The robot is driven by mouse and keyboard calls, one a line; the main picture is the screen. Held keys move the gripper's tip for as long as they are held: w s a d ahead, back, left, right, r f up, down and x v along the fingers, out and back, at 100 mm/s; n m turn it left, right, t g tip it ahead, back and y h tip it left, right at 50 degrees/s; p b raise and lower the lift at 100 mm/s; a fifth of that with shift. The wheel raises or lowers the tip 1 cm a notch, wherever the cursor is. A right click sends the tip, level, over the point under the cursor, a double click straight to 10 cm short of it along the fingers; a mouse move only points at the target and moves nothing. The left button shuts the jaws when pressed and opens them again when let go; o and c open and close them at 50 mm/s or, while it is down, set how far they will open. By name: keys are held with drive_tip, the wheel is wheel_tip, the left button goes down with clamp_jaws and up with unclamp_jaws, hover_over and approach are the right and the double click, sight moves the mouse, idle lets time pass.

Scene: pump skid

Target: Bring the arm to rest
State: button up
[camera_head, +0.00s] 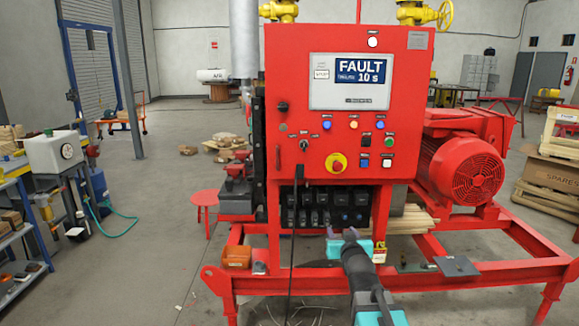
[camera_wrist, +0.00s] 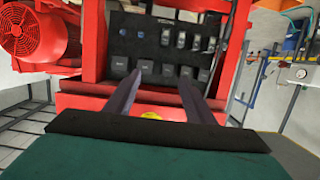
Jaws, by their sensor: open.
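My gripper (camera_head: 342,233) is in front of the lower part of the red control panel (camera_head: 400,110), just below the black breaker row (camera_head: 325,206). In the wrist view my gripper (camera_wrist: 163,85) shows two dark fingers spread apart with nothing between them. The breaker row (camera_wrist: 165,45) lies beyond the fingertips in that view. My arm reaches up from the bottom of the head view. The fingertips look apart from the panel, but the exact gap cannot be told.
The panel screen (camera_head: 349,81) reads FAULT. A red motor (camera_head: 465,168) stands at the right of the panel. A black cable hangs down the panel front.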

drive_tip(key=s+f+g, duration=0.2)
drive_tip(key=s+f, duration=0.2)
drive_tip(key=f, duration=0.8)
drive_tip(key=s+f+g, duration=0.3)
drive_tip(key=s+f, duration=0.1)
drive_tip(key=f, duration=0.7)
drive_tip(key=s+f+g, duration=0.2)
drive_tip(key=s+f, duration=0.2)
drive_tip(key=f, duration=0.8)
drive_tip(key=s+f+g, duration=0.5)
drive_tip(key=s+f, duration=1)
drive_tip(key=s+f+g, duration=0.3)
drive_tip(key=s+g, duration=0.1)
drive_tip(key=s, duration=0.9)
drive_tip(key=s+f+g, duration=0.2)
drive_tip(key=s+g, duration=0.2)
drive_tip(key=s, duration=0.9)
drive_tip(key=shift+s+f+g, duration=0.15)
drive_tip(key=shift+f+g, duration=0.25)
drive_tip(key=shift+a, duration=0.1)
